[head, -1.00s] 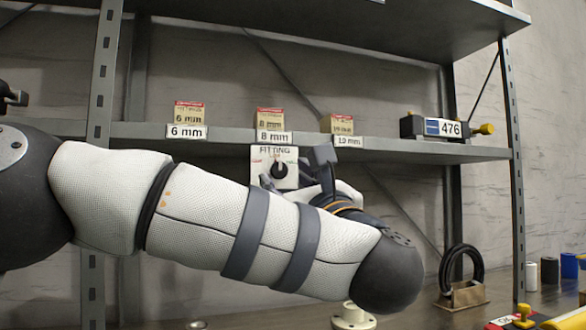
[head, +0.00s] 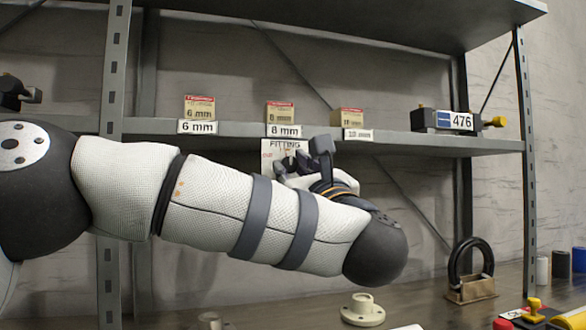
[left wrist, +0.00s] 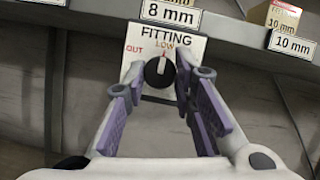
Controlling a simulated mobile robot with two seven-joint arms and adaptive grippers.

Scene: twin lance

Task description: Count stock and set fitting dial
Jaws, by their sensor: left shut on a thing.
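The white FITTING panel (head: 267,152) hangs below the shelf edge under the 8 mm label, and shows in the left wrist view (left wrist: 192,50). Its black dial knob (left wrist: 158,73) has a pale pointer aimed up, near the red mark beside LOW; OUT is at left. My left gripper (head: 287,164) is shut on this knob, with a purple-padded finger on each side (left wrist: 158,88). On the shelf stand a 6 mm box (head: 199,107), an 8 mm box (head: 280,113) and a 10 mm box (head: 348,118). A dark counter (head: 432,119) reads 476 and has a yellow knob. My right gripper is out of view.
A dark object (head: 14,93) sits at the far left of the shelf. On the bench below are a pale flanged fitting (head: 362,310), a black ring on a stand (head: 470,270), a yellow-handled stamp (head: 533,312) and several cylinders at right. My left arm hides much of the middle.

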